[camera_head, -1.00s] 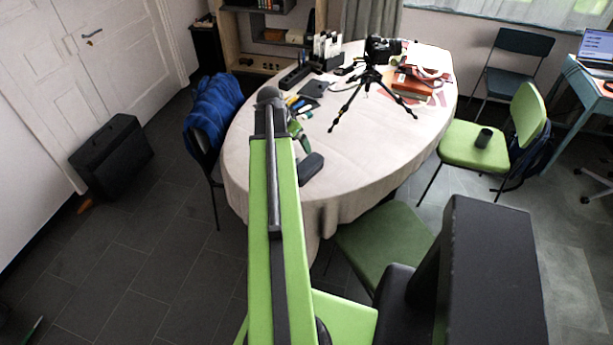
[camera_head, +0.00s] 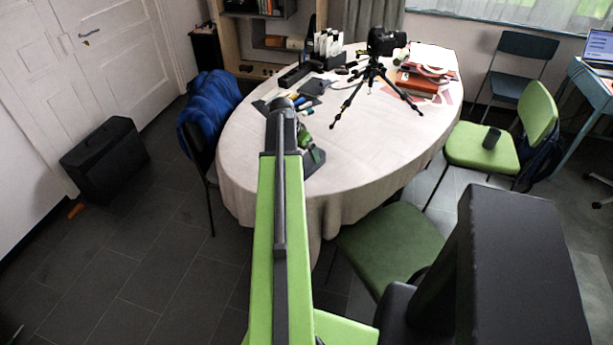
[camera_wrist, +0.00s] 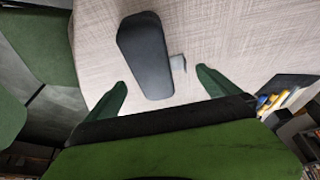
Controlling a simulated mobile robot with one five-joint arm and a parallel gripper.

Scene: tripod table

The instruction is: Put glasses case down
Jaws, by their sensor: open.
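The dark grey glasses case (camera_wrist: 145,55) lies on the cream tablecloth of the oval table (camera_head: 380,150). My gripper (camera_wrist: 161,76) is open, with its two green fingers apart. In the wrist view, the near end of the case shows between the fingers, with a gap on each side. In the head view, my gripper (camera_head: 312,152) is at the table's near left part and partly hides the case (camera_head: 313,166). I cannot tell the height of the fingers above the cloth.
A camera on a black tripod (camera_head: 372,75) stands at the table's back. Red books (camera_head: 418,83) lie to its right. Pens and dark items (camera_head: 310,87) lie behind my gripper. A small grey piece (camera_wrist: 178,63) is beside the case. The table's front right is clear.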

